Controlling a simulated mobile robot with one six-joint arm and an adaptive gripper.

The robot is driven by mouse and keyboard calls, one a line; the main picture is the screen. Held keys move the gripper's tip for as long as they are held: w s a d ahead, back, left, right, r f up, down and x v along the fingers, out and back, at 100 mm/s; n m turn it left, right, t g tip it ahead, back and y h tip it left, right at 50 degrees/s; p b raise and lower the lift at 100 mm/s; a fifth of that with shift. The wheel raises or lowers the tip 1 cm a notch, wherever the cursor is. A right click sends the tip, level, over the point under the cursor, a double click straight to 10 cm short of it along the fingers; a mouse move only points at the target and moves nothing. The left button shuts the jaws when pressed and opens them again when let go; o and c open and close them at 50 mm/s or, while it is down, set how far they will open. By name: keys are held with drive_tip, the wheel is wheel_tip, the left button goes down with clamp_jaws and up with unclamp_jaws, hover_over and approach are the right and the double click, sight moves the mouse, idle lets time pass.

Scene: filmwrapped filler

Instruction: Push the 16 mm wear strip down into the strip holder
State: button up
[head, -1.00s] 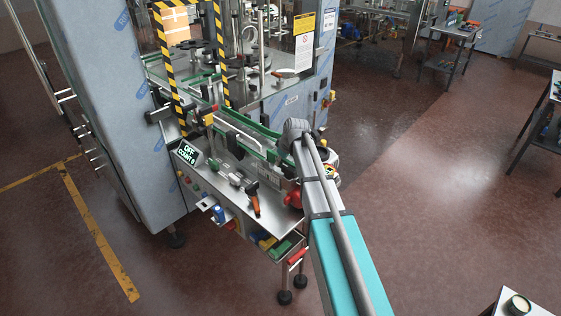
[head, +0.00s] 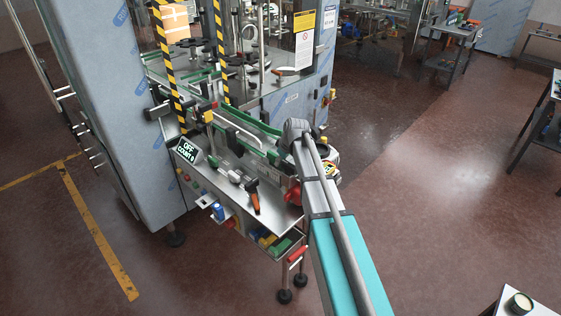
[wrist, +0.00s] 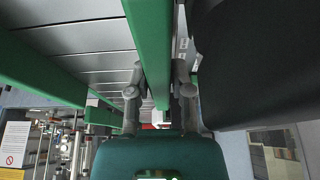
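In the wrist view, a long green strip (wrist: 150,40) runs from the top edge down between the two grey fingers of my gripper (wrist: 160,85). The fingers stand close on either side of it; whether they press on it is not clear. A second green bar (wrist: 40,70) slants along the left. I cannot tell for certain which green piece is the 16 mm wear strip and which belongs to the strip holder. In the head view, my arm's wrist covers the gripper at the right end of the conveyor's green guide rails (head: 245,117).
A large dark body (wrist: 255,65) fills the right of the wrist view, close to the right finger. The machine's front shelf (head: 275,212) carries an orange-handled tool (head: 254,200). A display (head: 187,150) reads OFF. Open floor (head: 430,210) lies to the right.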

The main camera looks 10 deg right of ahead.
drive_tip(key=o, duration=0.3)
drive_tip(key=shift+r, duration=0.2)
drive_tip(key=shift+r+p, duration=0.75)
drive_tip(key=shift+p, duration=0.25)
drive_tip(key=shift+f+b, duration=0.95)
drive_tip(key=shift+b, duration=0.05)
wheel_tip(320, 180, up, 8)
drive_tip(key=p, duration=0.8)
drive_tip(key=shift+r, duration=0.1)
